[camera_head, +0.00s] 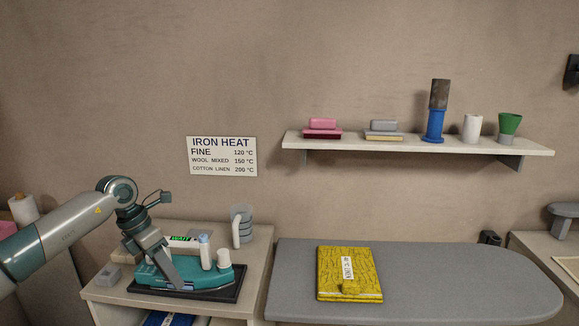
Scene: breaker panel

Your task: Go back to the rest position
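My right gripper is not in view.
A grey ironing board (430,280) holds a folded yellow cloth (348,274) with a white label. A wall shelf (420,145) carries brushes and several containers. A heat sign (222,156) hangs on the wall.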

